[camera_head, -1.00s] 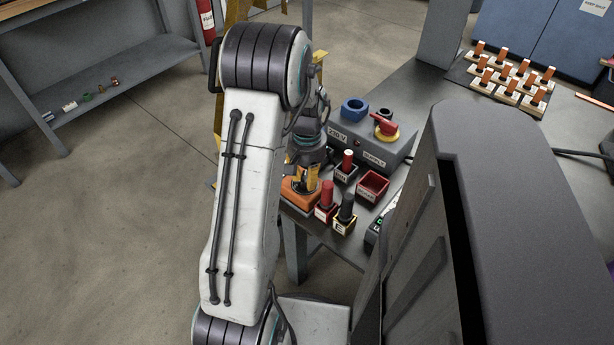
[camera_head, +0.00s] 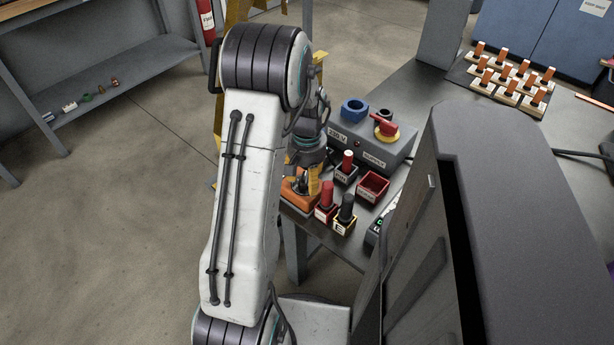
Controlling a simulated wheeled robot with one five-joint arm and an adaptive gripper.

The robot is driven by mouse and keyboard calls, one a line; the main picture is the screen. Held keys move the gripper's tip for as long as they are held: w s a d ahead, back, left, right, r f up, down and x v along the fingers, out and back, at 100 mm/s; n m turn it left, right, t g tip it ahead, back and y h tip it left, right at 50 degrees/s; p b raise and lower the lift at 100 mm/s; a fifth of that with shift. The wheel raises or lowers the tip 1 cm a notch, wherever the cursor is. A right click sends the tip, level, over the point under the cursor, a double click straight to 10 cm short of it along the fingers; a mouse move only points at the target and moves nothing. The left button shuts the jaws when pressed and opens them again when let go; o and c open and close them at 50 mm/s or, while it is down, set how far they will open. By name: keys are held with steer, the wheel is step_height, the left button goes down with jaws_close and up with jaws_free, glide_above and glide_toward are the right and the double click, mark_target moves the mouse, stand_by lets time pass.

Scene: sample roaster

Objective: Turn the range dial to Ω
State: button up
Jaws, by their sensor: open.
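An orange multimeter (camera_head: 299,202) lies on the bench near its left edge, partly covered by my arm and gripper. My gripper (camera_head: 309,186), with yellow and black fingers, points down over the multimeter and is open. A small dark part shows between or beside the fingers; I cannot tell whether it is the range dial or a finger. The dial's markings, including Ω, cannot be read from here. Whether the fingers touch the dial cannot be told.
Red (camera_head: 327,201) and black (camera_head: 346,215) probes stand in holders close right of my gripper. Behind are another red-and-black holder (camera_head: 346,170), an open red box (camera_head: 373,187) and a grey supply box (camera_head: 372,150) with a red switch. A large dark cabinet (camera_head: 500,200) fills the right.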

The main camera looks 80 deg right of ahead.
mark_target(307, 177)
steer(key=shift+r, duration=0.15)
step_height(307, 177, up, 12)
stand_by(0.5)
stand_by(0.7)
